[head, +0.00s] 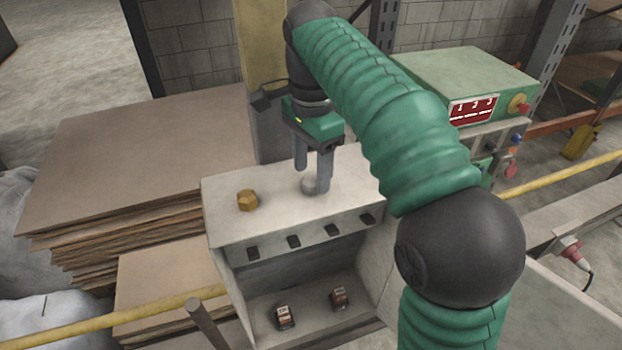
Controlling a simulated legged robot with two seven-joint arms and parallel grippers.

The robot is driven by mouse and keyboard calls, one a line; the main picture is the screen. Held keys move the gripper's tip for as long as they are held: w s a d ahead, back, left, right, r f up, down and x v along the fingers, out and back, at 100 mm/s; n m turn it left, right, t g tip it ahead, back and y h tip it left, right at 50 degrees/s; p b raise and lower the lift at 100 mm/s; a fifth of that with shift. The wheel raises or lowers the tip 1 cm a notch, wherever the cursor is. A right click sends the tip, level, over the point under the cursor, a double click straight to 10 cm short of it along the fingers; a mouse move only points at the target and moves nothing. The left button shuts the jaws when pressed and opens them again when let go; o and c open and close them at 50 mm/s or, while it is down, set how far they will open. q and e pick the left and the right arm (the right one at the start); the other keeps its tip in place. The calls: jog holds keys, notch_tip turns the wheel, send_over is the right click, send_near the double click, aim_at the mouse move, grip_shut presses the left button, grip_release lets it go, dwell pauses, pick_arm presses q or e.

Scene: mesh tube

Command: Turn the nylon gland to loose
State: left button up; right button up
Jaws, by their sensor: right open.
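A small pale grey rounded fitting (309,187), which looks like the nylon gland, sits on the light grey top of a box (225,222). A brass-coloured hexagonal gland (247,200) sits to its left on the same top. My right gripper (312,179) points down with its two fingers apart, right at the grey fitting. One finger partly covers the fitting, so I cannot tell whether the fingers touch it. My left gripper is not in view.
Below the top, the box front has a row of small dark slots, and two small dark devices (284,316) lie on its lower shelf. A green control box (468,78) stands behind at right. Stacked brown sheets (130,165) fill the left. A yellow rail (110,318) crosses the front left.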

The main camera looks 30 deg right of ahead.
jog(key=shift+s+f, duration=0.25)
jog(key=shift+f, duration=0.1)
jog(key=shift+s, duration=0.25)
jog(key=shift+a, duration=0.3)
jog(key=shift+w+a+f, duration=0.1)
jog(key=shift+w, duration=0.15)
jog(key=c, duration=0.4)
jog(key=shift+s, duration=0.1)
grip_shut()
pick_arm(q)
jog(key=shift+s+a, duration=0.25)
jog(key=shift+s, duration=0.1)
